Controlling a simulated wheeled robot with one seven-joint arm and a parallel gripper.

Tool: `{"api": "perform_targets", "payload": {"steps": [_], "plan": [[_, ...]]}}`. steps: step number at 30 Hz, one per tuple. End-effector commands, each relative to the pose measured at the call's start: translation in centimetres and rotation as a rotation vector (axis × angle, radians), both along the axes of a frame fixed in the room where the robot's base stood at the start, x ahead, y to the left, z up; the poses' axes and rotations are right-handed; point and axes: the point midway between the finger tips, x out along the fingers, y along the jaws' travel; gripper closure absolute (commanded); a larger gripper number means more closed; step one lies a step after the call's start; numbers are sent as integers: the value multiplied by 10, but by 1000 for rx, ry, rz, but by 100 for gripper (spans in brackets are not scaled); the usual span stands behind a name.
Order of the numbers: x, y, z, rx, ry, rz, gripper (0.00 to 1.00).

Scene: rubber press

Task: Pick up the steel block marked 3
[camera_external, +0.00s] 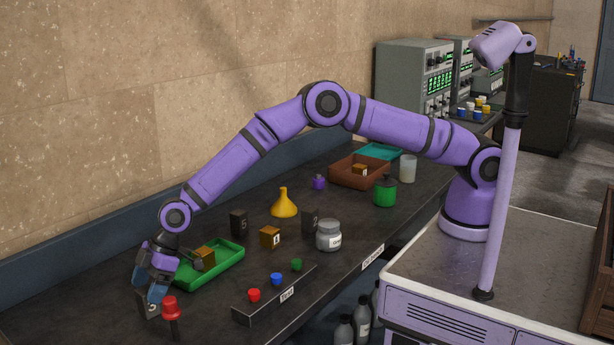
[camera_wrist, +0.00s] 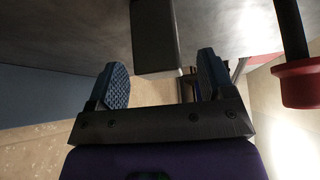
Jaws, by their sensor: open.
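My gripper (camera_external: 152,290) is low over the far left end of the bench, pointing down. In the wrist view my gripper (camera_wrist: 162,70) has its blue fingers apart. A dark grey steel block (camera_external: 147,306) is at the fingertips, partly hidden by them; its mark cannot be read. In the wrist view the block (camera_wrist: 154,35) shows between the fingertips with gaps on both sides. Two other dark blocks stand farther along the bench: one (camera_external: 239,222) seems marked 5, and another (camera_external: 310,220) has a mark I cannot read.
A red-topped post (camera_external: 170,307) stands close beside the gripper; its red part (camera_wrist: 302,82) shows in the wrist view.

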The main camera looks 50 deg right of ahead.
Motion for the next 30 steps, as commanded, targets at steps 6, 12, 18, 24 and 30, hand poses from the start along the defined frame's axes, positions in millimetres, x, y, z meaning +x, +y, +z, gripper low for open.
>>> {"api": "perform_targets", "payload": {"steps": [6, 12, 18, 24, 30], "plan": [[2, 15, -24, 1, 0, -1, 25], [3, 19, -29, 1, 0, -1, 25], [3, 18, -29, 0, 1, -1, 32], [3, 18, -29, 0, 1, -1, 78], [4, 19, -27, 3, -1, -1, 100]]}}
